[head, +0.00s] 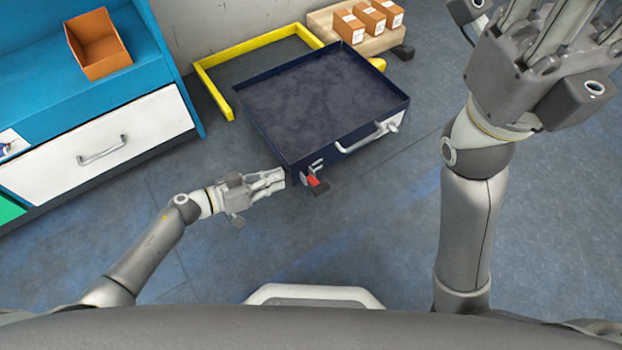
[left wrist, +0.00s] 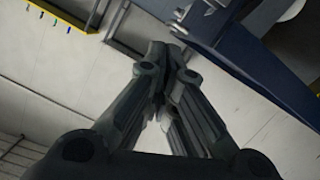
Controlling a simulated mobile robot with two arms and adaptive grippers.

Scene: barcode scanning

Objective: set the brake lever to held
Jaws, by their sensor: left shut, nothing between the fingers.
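The brake lever (head: 315,182), with a red part and a dark end, sits low at the near left corner of the dark blue cart (head: 270,144). My left gripper (head: 282,178) is shut and empty, just left of the lever, with a small gap that is hard to judge. In the left wrist view its fingers (left wrist: 160,50) are together, and part of the blue cart (left wrist: 250,50) shows beyond them. The lever cannot be made out there. My right gripper (head: 545,40) is raised at the upper right, far from the lever; its fingertips are cut off.
The cart has a silver handle (head: 368,138) on its front. A yellow frame (head: 215,90) lies behind it, and a pallet with small boxes (head: 370,17) is at the back. A blue cabinet with a white drawer (head: 150,125) stands left. The floor in front is clear.

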